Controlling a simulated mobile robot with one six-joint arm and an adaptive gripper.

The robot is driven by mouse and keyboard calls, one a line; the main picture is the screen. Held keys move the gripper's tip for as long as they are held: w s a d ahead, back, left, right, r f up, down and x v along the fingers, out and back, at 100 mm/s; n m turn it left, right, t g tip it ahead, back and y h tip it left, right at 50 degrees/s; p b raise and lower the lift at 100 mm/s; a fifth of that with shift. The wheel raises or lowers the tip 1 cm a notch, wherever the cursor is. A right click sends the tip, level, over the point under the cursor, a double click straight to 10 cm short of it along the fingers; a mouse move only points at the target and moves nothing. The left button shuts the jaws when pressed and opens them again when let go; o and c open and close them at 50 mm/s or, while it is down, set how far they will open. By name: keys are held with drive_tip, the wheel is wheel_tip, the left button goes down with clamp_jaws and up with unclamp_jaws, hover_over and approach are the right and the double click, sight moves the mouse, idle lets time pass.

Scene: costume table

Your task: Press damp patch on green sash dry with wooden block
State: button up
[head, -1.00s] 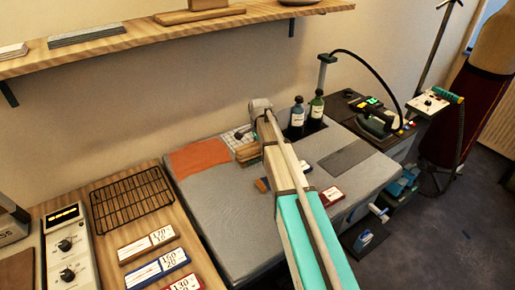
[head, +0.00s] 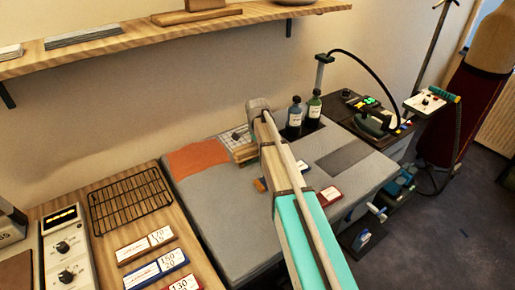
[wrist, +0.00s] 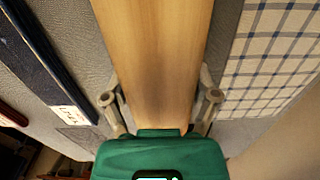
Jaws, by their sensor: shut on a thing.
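My gripper (wrist: 160,100) is shut on a pale wooden block (wrist: 155,45), with one finger on each side of it. The block runs up out of the top of the wrist view. In the head view, my arm hides most of the gripper, and wood (head: 243,152) shows just left of the arm, over the grey padded table near the checked cloth. I cannot make out the green sash or a damp patch in either view.
A blue-and-white checked cloth (wrist: 275,60) lies right of the block in the wrist view. An orange cloth (head: 197,160) lies on the padded table (head: 215,215). Dark bottles (head: 295,115) stand behind my arm. A wire rack (head: 130,200) is at left.

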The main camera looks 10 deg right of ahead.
drive_tip(key=shift+s+a, duration=0.25)
drive_tip(key=shift+a, duration=0.35)
drive_tip(key=shift+r+p, duration=0.3)
drive_tip(key=shift+r+p, duration=3.4)
drive_tip(key=shift+f, duration=0.2)
idle(0.4)
drive_tip(key=f+b, duration=0.4)
drive_tip(key=d+f+b, duration=0.1)
drive_tip(key=f+b, duration=0.1)
drive_tip(key=b, duration=0.1)
drive_tip(key=shift+w+f, duration=0.25)
drive_tip(key=shift+f, duration=0.15)
drive_tip(key=shift+f+b, duration=0.4)
drive_tip(key=shift+b, duration=0.15)
idle(1.4)
